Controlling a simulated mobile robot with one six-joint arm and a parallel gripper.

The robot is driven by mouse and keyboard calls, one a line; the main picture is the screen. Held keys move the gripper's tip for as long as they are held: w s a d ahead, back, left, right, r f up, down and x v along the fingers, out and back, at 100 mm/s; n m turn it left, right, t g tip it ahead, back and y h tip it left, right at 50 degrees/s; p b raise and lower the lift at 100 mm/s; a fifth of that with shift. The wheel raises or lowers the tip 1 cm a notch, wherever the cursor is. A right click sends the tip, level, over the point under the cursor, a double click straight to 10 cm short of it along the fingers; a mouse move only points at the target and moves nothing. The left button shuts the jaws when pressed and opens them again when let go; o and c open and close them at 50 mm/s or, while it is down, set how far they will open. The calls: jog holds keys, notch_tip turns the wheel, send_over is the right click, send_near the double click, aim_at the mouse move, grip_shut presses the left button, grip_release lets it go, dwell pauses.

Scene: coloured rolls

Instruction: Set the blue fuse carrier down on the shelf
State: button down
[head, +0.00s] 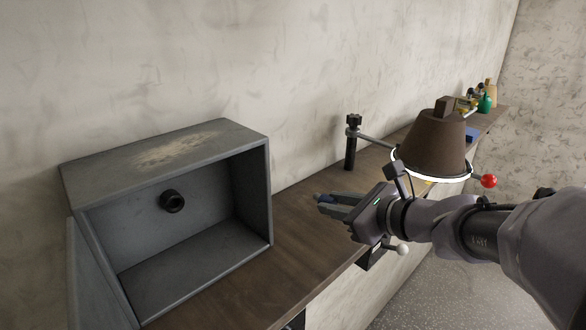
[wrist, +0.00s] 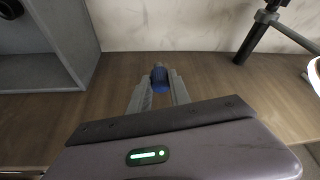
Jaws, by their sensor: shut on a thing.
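My gripper (head: 322,203) reaches in from the right in the head view, low over the brown wooden shelf (head: 296,232). Its two grey fingers are shut on the blue fuse carrier (wrist: 159,79), a small blue cylinder with a dark end, at the fingertips in the wrist view. I cannot tell whether the carrier touches the wood.
An open grey metal box (head: 258,195) stands at the left of the shelf. A dark post with a clamp (head: 351,150) and a brown lamp shade (head: 432,145) stand to the right. A red ball (head: 488,181) sticks out near the lamp. Small bottles (head: 485,103) stand far back.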

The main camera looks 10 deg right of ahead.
jog(key=shift+f, duration=0.35)
jog(key=shift+s+d+r, duration=0.15)
jog(key=shift+s+r, duration=0.05)
jog(key=shift+s, duration=0.05)
jog(key=shift+w+f, duration=0.1)
jog(key=shift+f+b, duration=0.3)
jog(key=shift+b, duration=0.05)
jog(key=shift+f+b, duration=0.65)
jog(key=shift+f, duration=0.05)
jog(key=c, duration=1.1)
grip_release()
